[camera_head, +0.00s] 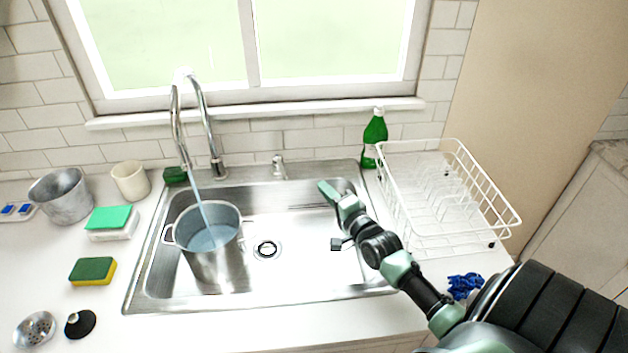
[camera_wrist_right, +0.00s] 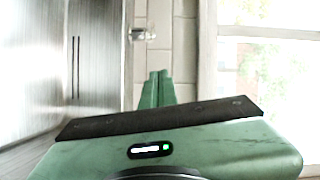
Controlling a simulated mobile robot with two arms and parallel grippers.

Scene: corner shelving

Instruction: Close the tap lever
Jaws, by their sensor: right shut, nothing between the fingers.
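The tall curved steel tap (camera_head: 213,140) stands behind the sink, and a stream of water runs from it into a steel pot (camera_head: 212,262) at the sink's left side. A short metal fitting (camera_head: 278,168), which may be the tap lever, stands on the back rim right of the tap. My right gripper (camera_head: 325,188) is over the right part of the sink, right of and apart from this fitting. In the wrist view its green fingers (camera_wrist_right: 157,76) are shut and empty. A small metal fitting (camera_wrist_right: 138,34) shows beyond them. My left gripper is not in view.
A white dish rack (camera_head: 455,145) and a green bottle (camera_head: 375,135) stand right of the sink (camera_head: 300,297). A cup (camera_head: 130,182), a metal pot (camera_head: 62,196) and sponges (camera_head: 92,271) are on the left counter. The window sill (camera_head: 265,113) runs behind.

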